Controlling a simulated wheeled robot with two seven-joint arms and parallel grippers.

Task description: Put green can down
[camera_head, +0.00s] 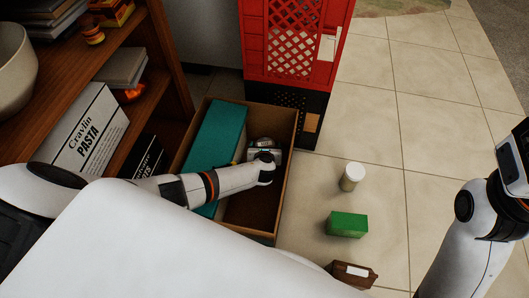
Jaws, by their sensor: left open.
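My left gripper (265,150) is over the inside of an open cardboard box (287,122), at its far right part. It is open, and its fingers are small and partly hidden by my wrist. My right arm comes up at the right edge, and its gripper (512,163) is cut off by the frame. A green block-shaped item (347,224) lies on the floor right of the box.
A teal box (214,137) lies inside the cardboard box. A pale jar (351,176) and a brown item (353,274) are on the floor. Red crates (292,44) stand on a black crate (312,118) behind. A wooden shelf (168,62) is at left. Tiles farther right are clear.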

